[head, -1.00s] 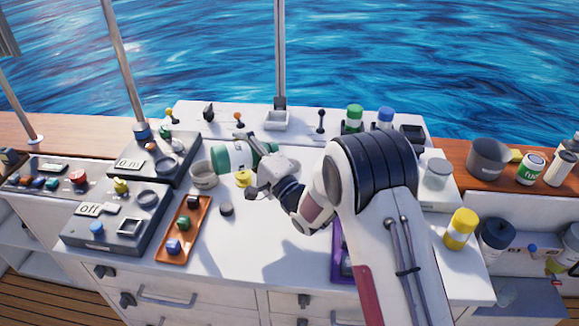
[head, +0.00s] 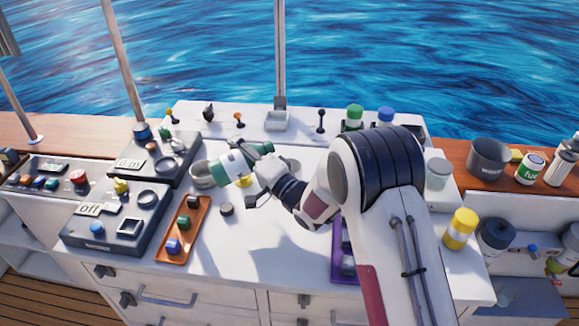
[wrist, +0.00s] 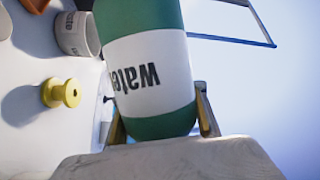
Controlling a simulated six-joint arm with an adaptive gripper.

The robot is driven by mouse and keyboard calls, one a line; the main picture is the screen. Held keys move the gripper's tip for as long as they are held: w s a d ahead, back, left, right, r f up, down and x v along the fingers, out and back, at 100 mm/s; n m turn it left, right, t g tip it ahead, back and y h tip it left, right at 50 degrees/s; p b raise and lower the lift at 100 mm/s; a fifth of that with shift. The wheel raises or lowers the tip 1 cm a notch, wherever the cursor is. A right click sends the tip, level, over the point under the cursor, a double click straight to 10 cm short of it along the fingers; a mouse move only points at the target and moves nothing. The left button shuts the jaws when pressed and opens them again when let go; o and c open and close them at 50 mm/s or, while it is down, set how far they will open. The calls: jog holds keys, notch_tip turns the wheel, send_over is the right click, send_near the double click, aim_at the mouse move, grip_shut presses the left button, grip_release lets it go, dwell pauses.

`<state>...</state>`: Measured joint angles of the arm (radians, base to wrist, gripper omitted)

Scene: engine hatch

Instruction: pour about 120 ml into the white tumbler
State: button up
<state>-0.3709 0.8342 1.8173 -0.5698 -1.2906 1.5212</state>
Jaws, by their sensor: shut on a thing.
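A green water bottle with a white label (head: 235,163) is held tilted, its left end lower than its right. It also shows large in the wrist view (wrist: 150,75). My gripper (head: 258,160) is shut on the bottle near its right end; its fingers (wrist: 162,122) show on both sides of it in the wrist view. The white tumbler (head: 203,181) stands upright on the counter, just left of the bottle's lower end. It shows at the upper left of the wrist view (wrist: 76,36). The bottle's mouth, any stream and the tumbler's liquid level cannot be made out.
A yellow spool (wrist: 61,93) stands near the tumbler. Dark instrument panels (head: 111,231) and an orange tray with small blocks (head: 163,254) lie to the left. A purple tray (head: 338,262) is partly behind my arm. The counter's front middle is clear.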

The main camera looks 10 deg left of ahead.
jog(key=shift+f+n+g, duration=0.3)
jog(key=shift+f+n, duration=0.3)
jog(key=shift+n, duration=0.3)
jog(key=shift+f, duration=0.1)
dwell(1.4)
